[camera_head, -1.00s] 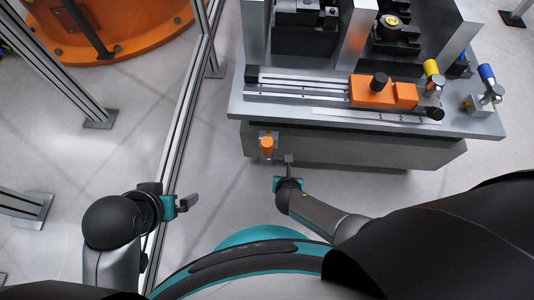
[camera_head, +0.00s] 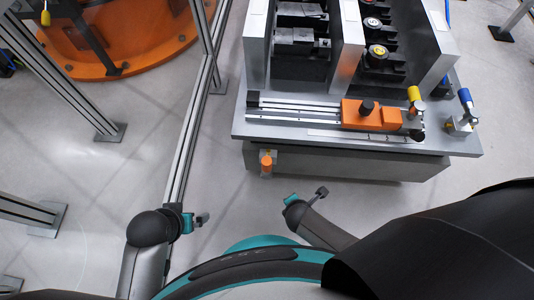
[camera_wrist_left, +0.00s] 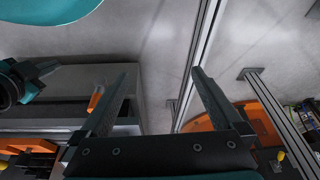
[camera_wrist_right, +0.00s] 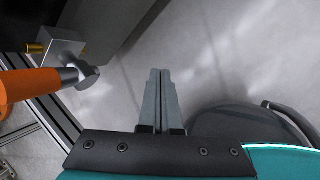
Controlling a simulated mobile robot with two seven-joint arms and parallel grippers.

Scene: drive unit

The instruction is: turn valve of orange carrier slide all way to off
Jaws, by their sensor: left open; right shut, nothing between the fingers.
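The orange carrier (camera_head: 370,114) sits on the slide rail (camera_head: 290,108) on the bench top, right of the middle. An orange-handled valve (camera_head: 266,165) is on the bench's front face, near its left end. The valve handle also shows in the left wrist view (camera_wrist_left: 96,98), and large at the left of the right wrist view (camera_wrist_right: 28,86), with its metal stem and body. My right gripper (camera_head: 322,191) is shut and empty, to the right of and apart from the handle. My left gripper (camera_head: 204,218) is open and empty, to the left, by the aluminium post.
A yellow-handled valve (camera_head: 414,94) and a blue-handled valve (camera_head: 465,97) stand at the bench top's right end. Grey upright plates (camera_head: 347,50) rise behind the rail. An aluminium frame post (camera_head: 194,110) stands left of the bench. Floor before the bench is clear.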

